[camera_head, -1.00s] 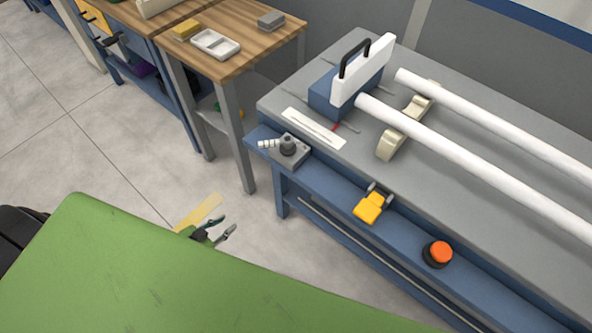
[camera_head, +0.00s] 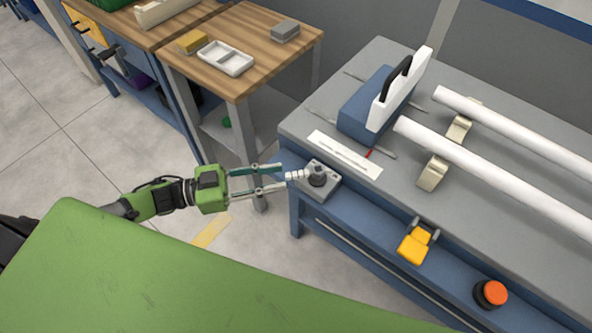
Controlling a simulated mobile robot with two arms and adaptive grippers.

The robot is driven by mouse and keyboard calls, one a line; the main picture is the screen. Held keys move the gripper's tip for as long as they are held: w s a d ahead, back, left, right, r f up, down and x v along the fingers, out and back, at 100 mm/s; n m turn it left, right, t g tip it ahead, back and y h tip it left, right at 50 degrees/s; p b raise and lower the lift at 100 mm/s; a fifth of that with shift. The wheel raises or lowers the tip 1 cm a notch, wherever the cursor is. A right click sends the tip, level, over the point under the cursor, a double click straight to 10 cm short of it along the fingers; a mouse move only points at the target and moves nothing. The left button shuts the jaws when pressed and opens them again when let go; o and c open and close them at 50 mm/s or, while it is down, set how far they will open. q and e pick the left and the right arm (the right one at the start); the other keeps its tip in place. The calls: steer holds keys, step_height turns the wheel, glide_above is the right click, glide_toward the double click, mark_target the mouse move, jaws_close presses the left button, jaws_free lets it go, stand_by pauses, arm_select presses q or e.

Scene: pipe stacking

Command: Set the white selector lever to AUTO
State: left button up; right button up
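The white selector lever (camera_head: 295,175) sticks out to the left from a dark round knob (camera_head: 318,176) on a small grey box (camera_head: 327,190). The box sits on the blue front ledge of the bench, at its left end. My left gripper (camera_head: 282,179) comes in from the left with its two fingers apart. Its fingertips are at the lever's free end, one on the far side and one on the near side; I cannot tell whether they touch it. No AUTO marking is readable. My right gripper is not in view.
The ledge (camera_head: 370,229) also carries a yellow clamp-like part (camera_head: 415,246) and an orange button (camera_head: 494,292). White pipes (camera_head: 500,180) rest on beige supports on the grey bench top. A wooden table (camera_head: 262,64) stands behind the gripper. A green surface (camera_head: 150,275) fills the lower left.

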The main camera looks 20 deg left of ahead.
mark_target(296, 174)
arm_select(q)
steer(key=x, duration=0.5)
steer(key=shift+w+d+p, duration=0.25)
steer(key=shift+d+p, duration=0.05)
steer(key=shift+d, duration=0.05)
jaws_close()
